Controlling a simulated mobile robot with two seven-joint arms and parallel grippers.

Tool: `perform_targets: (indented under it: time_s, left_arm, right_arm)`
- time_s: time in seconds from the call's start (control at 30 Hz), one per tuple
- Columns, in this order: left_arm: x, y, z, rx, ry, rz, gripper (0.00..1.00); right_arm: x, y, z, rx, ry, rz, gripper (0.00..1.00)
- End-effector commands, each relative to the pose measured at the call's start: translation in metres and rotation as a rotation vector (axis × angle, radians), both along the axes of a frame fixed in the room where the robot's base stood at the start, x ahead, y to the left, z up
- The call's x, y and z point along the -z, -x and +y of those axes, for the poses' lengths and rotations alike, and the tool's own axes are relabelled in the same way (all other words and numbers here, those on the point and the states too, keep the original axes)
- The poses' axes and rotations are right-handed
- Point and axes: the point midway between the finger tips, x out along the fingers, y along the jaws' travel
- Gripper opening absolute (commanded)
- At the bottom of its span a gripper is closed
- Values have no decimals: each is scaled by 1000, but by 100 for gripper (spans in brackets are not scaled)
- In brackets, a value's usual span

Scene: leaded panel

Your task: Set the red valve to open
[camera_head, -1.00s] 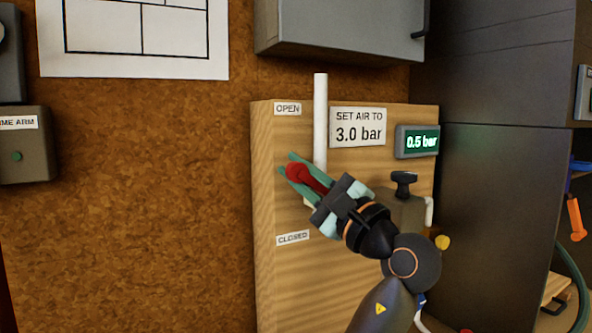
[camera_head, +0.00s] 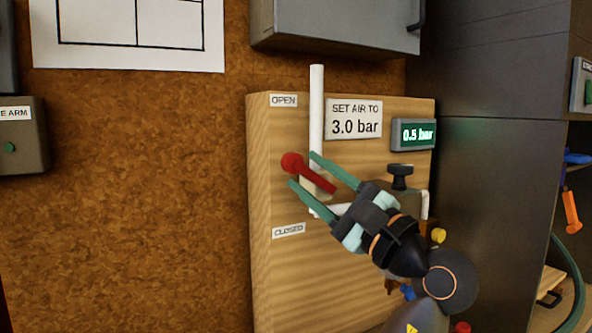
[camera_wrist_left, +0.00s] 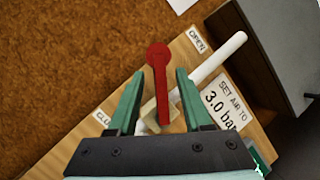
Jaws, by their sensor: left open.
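The red valve (camera_head: 292,163) is a red lever with a round end on the wooden panel (camera_head: 350,275). It slants up and left, its round end about midway between the OPEN label (camera_head: 283,100) and the CLOSED label (camera_head: 288,230). My left gripper (camera_head: 303,169) is open, its green fingers spread at the lever. In the left wrist view the lever (camera_wrist_left: 158,56) runs between the two fingers (camera_wrist_left: 160,74), with visible gaps on both sides. Its round end sticks out past the fingertips. The gripper partly hides the lever's base. My right gripper is not seen.
A white vertical pipe (camera_head: 317,105) runs close behind the lever. A sign reads SET AIR TO 3.0 bar (camera_head: 354,120), and a display (camera_head: 413,134) reads 0.5 bar. A black knob (camera_head: 400,175) stands right of the gripper. A grey cabinet (camera_head: 335,25) hangs above.

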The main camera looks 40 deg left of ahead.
Motion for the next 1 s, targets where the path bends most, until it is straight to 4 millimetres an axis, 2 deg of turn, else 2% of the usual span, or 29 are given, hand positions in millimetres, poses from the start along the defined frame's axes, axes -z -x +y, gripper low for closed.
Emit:
perform_targets:
  time_s: [0.03,0.2,0.4,0.77,0.87,1.0]
  left_arm:
    - [8,1,-12,5,0,3,50]
    - [20,6,-44,3,0,4,50]
    - [28,11,-66,2,0,1,50]
    - [29,12,-71,0,0,1,50]
    - [30,12,-69,4,-5,-10,38]
    - [37,9,-58,59,-48,-123,23]
  right_arm:
    - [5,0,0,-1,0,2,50]
    - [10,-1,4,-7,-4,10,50]
    - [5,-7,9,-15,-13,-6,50]
    - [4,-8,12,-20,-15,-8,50]
    - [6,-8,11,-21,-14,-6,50]
    - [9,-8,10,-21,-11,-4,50]
